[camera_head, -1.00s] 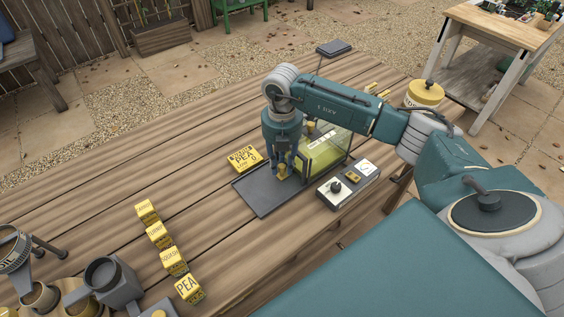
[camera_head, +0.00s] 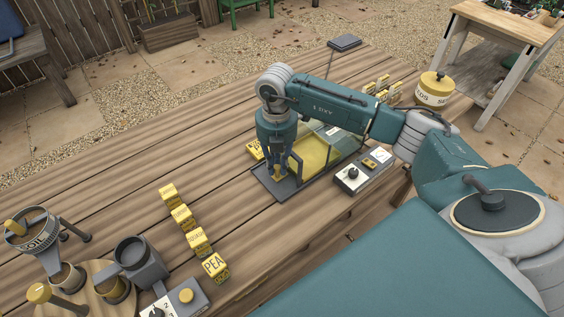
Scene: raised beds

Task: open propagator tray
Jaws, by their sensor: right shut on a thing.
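The propagator is a clear-sided box (camera_head: 346,143) on a dark base plate (camera_head: 264,184) on the wooden table. Its yellow-filled tray (camera_head: 311,152) with dark edges stands drawn out from the box, over the plate. My right gripper (camera_head: 277,174) points down at the tray's front end. It is shut on the small yellow tray handle (camera_head: 277,178), which the fingers partly hide. My right arm crosses above the box and covers part of it. My left gripper is not in view.
A yellow seed packet (camera_head: 254,150) is partly hidden behind my gripper. A control box (camera_head: 360,177) stands right of the propagator. A row of yellow blocks (camera_head: 198,241) and dark devices (camera_head: 140,262) stand at lower left. The table (camera_head: 130,160) between is clear.

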